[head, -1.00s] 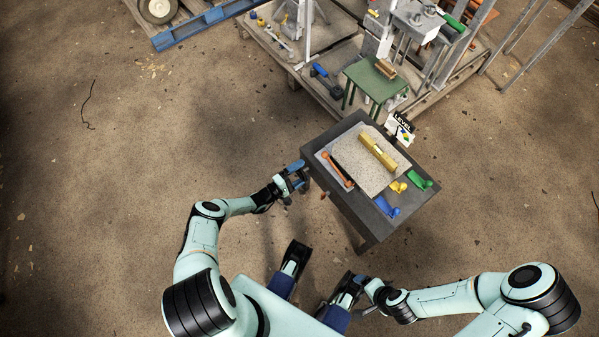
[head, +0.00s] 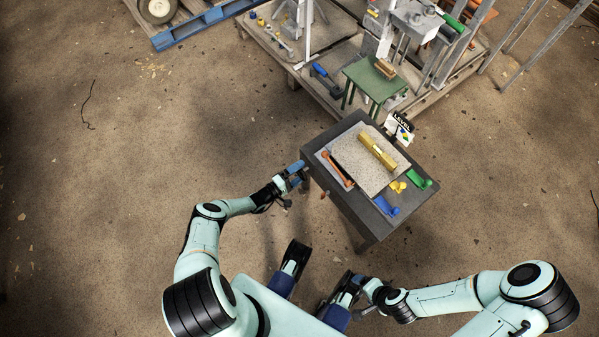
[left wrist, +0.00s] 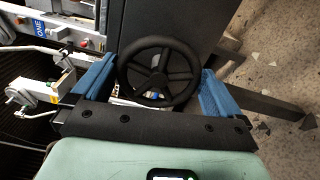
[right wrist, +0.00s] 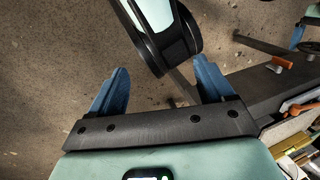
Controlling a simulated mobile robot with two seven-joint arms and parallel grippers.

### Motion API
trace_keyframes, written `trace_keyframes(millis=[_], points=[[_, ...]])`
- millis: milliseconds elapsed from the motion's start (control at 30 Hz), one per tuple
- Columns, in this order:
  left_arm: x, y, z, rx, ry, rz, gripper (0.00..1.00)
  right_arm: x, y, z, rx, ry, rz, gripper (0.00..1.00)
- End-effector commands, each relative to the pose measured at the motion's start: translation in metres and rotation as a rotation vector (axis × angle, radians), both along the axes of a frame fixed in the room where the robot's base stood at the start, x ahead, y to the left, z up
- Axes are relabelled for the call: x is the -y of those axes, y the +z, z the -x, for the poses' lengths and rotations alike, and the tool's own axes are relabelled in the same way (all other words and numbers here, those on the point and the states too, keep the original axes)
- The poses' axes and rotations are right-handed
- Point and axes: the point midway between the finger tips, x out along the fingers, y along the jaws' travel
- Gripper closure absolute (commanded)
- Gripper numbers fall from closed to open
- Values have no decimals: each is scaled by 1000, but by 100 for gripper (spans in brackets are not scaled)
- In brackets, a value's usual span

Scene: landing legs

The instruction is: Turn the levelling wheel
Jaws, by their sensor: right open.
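The levelling wheel (left wrist: 158,72) is a black spoked handwheel on the side of the dark table (head: 318,178). My left gripper (left wrist: 160,82) is around it, with one blue finger at each side against the rim, seemingly shut on it. In the head view my left gripper (head: 297,177) is at the table's left side, where the wheel is hidden. A pale stone slab (head: 350,159) lies on the table with a yellow spirit level (head: 378,150) on it. My right gripper (right wrist: 163,88) is open and empty, low in front of my body (head: 345,292).
An orange tool (head: 337,170) lies along the slab's left edge. Blue (head: 386,206), yellow (head: 398,187) and green (head: 418,179) pieces lie along the table's front right. A LEVEL sign (head: 402,128) and a loaded pallet (head: 330,100) are behind. The floor to the left is clear.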

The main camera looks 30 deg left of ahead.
Motion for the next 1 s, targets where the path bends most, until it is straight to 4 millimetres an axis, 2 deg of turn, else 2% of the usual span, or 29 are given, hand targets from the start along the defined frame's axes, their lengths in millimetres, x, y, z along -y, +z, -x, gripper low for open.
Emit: trace_keyframes(millis=[267, 367, 733, 1000], points=[[-2, 2, 6, 1, -1, 3, 0, -1, 3, 2, -6, 3, -2, 19], [-8, 3, 20, 2, 0, 3, 0, -4, 9, 8, -21, 9, -10, 19], [-40, 2, 95, 0, 2, 1, 0, -14, 27, 30, -83, 34, -39, 19], [-50, 1, 122, 1, 0, 1, 0, -14, 29, 32, -89, 36, -40, 19]])
